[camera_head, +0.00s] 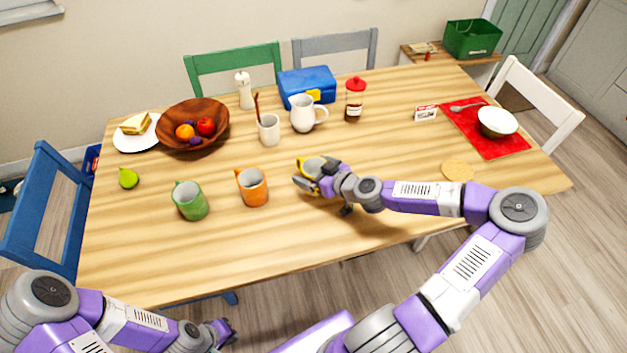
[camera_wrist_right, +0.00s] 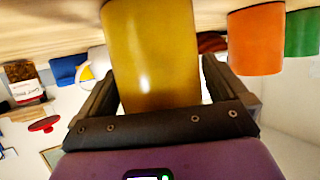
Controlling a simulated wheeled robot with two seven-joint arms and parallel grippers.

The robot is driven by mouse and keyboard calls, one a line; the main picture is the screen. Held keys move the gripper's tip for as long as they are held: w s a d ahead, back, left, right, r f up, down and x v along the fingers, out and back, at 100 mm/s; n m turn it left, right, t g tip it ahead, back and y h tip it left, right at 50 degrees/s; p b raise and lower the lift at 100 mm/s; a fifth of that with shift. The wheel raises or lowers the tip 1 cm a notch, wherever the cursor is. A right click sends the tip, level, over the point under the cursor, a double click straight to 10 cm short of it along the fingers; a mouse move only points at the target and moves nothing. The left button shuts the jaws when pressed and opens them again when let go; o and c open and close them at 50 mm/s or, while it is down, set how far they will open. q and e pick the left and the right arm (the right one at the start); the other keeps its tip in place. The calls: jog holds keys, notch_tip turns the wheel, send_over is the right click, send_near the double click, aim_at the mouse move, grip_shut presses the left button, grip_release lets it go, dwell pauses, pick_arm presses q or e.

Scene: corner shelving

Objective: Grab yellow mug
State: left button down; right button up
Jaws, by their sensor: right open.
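The yellow mug (camera_head: 312,165) stands on the wooden table, right of the orange mug, partly hidden behind my right gripper (camera_head: 318,182). In the right wrist view, the yellow mug (camera_wrist_right: 152,55) appears large between the two dark fingers of my right gripper (camera_wrist_right: 157,85). The jaws are open, with one finger on each side of the mug. The picture is turned over, with the table at the top. My left gripper (camera_head: 224,332) is low, off the table's front edge, and its jaws are too small to tell.
An orange mug (camera_head: 252,187) and a green mug (camera_head: 190,201) stand to the left. A white mug (camera_head: 269,130) and a white pitcher (camera_head: 302,114) stand behind. A wooden fruit bowl (camera_head: 192,126) is at the back left. The front table strip is clear.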

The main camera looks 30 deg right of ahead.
jog(key=shift+c, duration=0.5)
jog(key=c, duration=0.9)
jog(key=shift+w, duration=0.1)
jog(key=shift+c, duration=0.3)
jog(key=shift+r, duration=0.15)
